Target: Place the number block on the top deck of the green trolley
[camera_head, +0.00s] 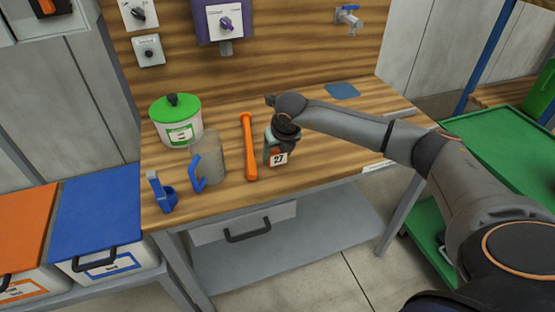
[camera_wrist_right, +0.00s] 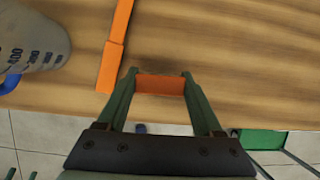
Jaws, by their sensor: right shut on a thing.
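The number block (camera_head: 278,158) is orange with a white face reading 27. It is near the front edge of the wooden bench. My right gripper (camera_head: 275,148) reaches down over it and is shut on it. In the right wrist view the orange block (camera_wrist_right: 160,84) sits between the two green fingers (camera_wrist_right: 160,90). I cannot tell whether it touches the bench top. The green trolley (camera_head: 499,140) stands at the right, its top deck partly behind my right arm. My left gripper is not in view.
On the bench (camera_head: 325,148) are an orange bar-like tool (camera_head: 249,148), a grey jug (camera_head: 209,160), a green-lidded tub (camera_head: 176,122), a blue scoop (camera_head: 163,194) and a blue pad (camera_head: 342,90). A green bin (camera_head: 541,93) is at the far right. The trolley's visible deck looks clear.

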